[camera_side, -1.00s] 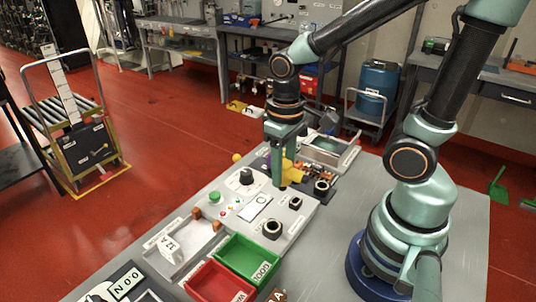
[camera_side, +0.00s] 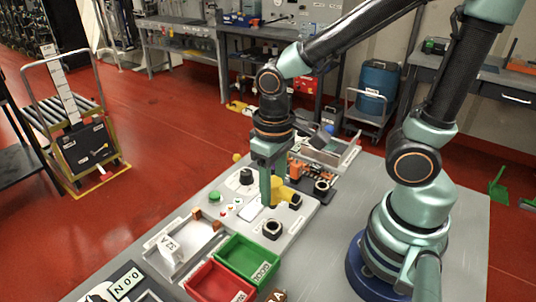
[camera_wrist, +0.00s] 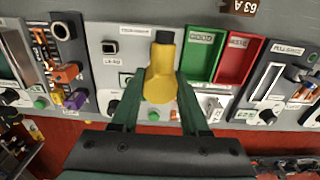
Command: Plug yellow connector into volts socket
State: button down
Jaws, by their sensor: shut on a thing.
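The yellow connector (camera_side: 284,193) is held in my gripper (camera_side: 275,198), low over the grey panel beside the small square black socket (camera_side: 296,202). In the wrist view the yellow connector (camera_wrist: 160,82) sits between my green fingers (camera_wrist: 158,112), with a black part at its far end. Whether that black part is its tip or a socket behind it, I cannot tell. The square socket (camera_wrist: 110,47) shows to its left. The label for volts is not readable.
A green tray (camera_side: 248,258) and a red tray (camera_side: 214,282) stand at the panel's near end. A black knob (camera_side: 246,176) and a green button (camera_side: 214,197) rise from the panel. Orange terminals (camera_side: 298,168) lie behind my gripper.

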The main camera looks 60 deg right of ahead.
aim_at(273, 202)
jog(key=shift+f, duration=2.25)
jog(key=shift+f, duration=1.8)
jog(key=shift+c, duration=1.6)
grip_release()
jog(key=shift+r, duration=0.15)
notch_tip(273, 202, up, 12)
jog(key=shift+f, duration=0.1)
jog(key=w+d+r+t, duration=0.4)
jog(key=d+r+t, duration=0.1)
jog(key=d+r, duration=0.1)
jog(key=shift+d+r+t, duration=0.25)
jog(key=shift+r+t, duration=0.05)
jog(key=shift+r, duration=0.5)
